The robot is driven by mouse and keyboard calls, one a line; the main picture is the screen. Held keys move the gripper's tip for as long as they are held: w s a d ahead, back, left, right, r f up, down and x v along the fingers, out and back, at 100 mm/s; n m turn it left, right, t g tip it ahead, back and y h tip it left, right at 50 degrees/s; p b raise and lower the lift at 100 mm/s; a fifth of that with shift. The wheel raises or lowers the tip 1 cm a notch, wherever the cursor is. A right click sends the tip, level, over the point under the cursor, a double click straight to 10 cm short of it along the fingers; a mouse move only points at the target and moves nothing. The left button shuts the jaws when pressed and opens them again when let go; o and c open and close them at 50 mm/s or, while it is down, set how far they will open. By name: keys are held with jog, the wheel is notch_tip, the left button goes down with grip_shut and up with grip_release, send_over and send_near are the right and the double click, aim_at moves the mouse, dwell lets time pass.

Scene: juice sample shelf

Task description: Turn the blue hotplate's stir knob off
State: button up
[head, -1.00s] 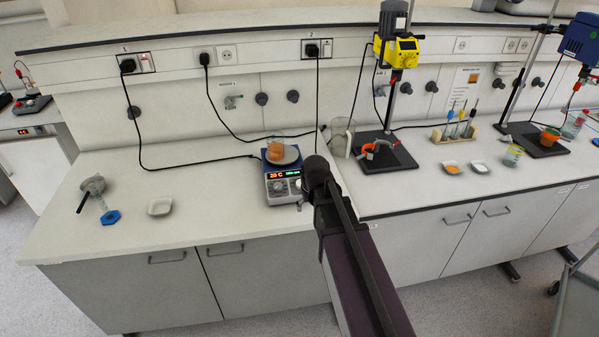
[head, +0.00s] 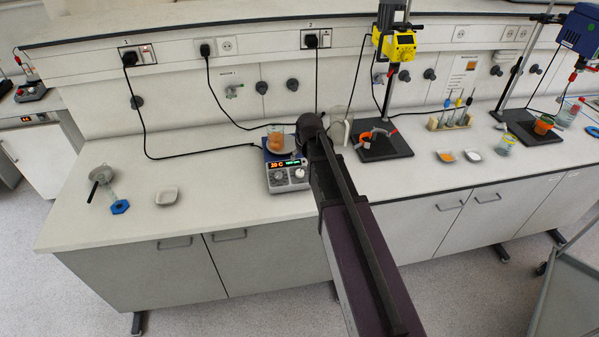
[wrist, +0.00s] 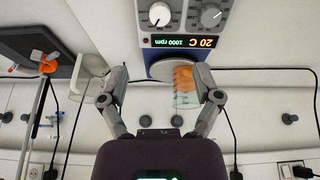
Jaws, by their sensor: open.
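The blue hotplate (head: 288,179) stands near the front edge of the counter, just left of my arm in the head view. Its lit panel reads 20 C and 1000 rpm in the wrist view, where the hotplate (wrist: 187,58) appears upside down at the top. Two knobs show there: a white knob (wrist: 160,14) and a grey knob (wrist: 211,15). My gripper (wrist: 161,74) is open and empty, its fingers spread apart below the panel in that picture, touching neither knob. In the head view my gripper is hidden by my arm. A beaker (head: 276,138) with orange contents sits on the hotplate.
Right of my arm stand a yellow overhead stirrer (head: 398,46) and a test tube rack (head: 450,121). A white dish (head: 167,196) lies on the left counter. A black cable (head: 190,152) runs behind the hotplate. The counter left of the hotplate is mostly clear.

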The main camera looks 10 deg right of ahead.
aim_at(300, 172)
jog(key=shift+f, duration=0.15)
jog(key=b+x, duration=1.2)
jog(key=x, duration=0.1)
jog(key=shift+w+f+b, duration=0.1)
jog(key=shift+f+b, duration=0.1)
jog(key=shift+b, duration=0.15)
dwell(0.4)
grip_shut()
dwell(0.3)
